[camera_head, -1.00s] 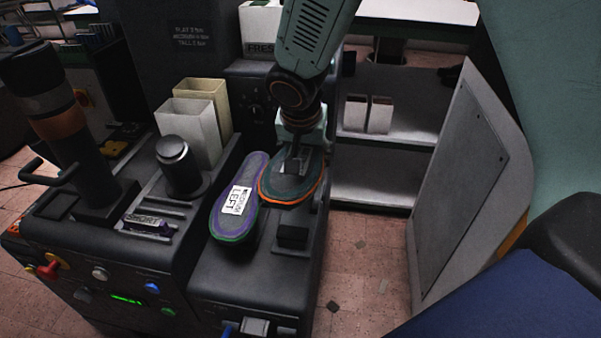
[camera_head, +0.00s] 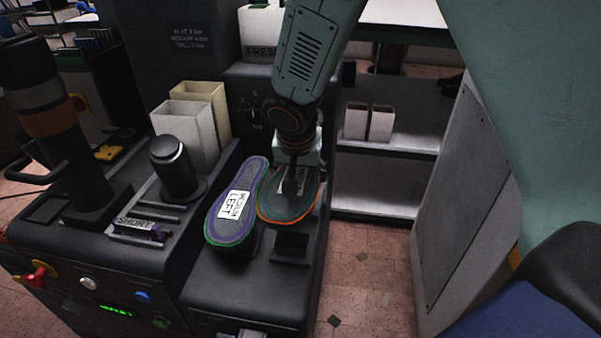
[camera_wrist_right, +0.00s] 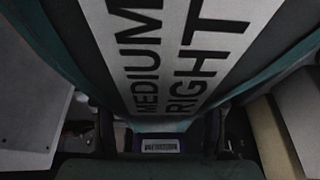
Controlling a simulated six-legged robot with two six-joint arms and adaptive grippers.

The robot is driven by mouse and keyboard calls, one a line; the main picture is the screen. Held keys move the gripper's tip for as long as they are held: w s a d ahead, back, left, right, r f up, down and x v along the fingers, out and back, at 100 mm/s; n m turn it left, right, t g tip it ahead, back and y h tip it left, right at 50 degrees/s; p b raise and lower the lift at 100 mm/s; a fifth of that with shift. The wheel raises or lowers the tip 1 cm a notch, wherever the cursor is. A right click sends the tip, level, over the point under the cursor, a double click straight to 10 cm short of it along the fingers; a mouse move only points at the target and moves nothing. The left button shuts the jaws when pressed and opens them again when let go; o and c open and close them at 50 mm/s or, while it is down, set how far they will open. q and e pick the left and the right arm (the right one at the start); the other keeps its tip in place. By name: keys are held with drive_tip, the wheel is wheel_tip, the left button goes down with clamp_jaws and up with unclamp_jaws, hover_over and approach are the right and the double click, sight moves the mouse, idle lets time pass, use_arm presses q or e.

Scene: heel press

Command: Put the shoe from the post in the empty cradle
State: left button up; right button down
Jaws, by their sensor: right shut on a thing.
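My right gripper (camera_head: 292,190) comes down from the top and is shut on a shoe with a teal and orange edge (camera_head: 275,212). Its label reads MEDIUM RIGHT in the right wrist view (camera_wrist_right: 175,50), where the shoe fills the upper middle. In the head view this shoe is over the right-hand cradle, whose dark front block (camera_head: 291,246) shows below it. I cannot tell whether shoe and cradle touch. A purple shoe with a green edge (camera_head: 228,228), labelled MEDIUM LEFT, lies close beside it on the left. My left gripper is not in view.
A black knobbed post (camera_head: 173,165) and pale open boxes (camera_head: 190,125) stand left of the shoes. A purple block marked SHORT (camera_head: 138,229) lies on the console. A grey panel (camera_head: 455,200) stands at the right, and shelves (camera_head: 380,185) are behind.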

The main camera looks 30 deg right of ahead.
drive_tip(key=shift+f+b, duration=0.85)
drive_tip(key=shift+f, duration=0.45)
drive_tip(key=shift+f+b, duration=2.2)
drive_tip(key=shift+b, duration=0.4)
drive_tip(key=shift+f, duration=0.55)
drive_tip(key=c, duration=0.8)
unclamp_jaws()
drive_tip(key=o, duration=0.5)
drive_tip(key=shift+s, duration=0.1)
drive_tip(key=shift+v, duration=4)
drive_tip(key=shift+f, duration=0.1)
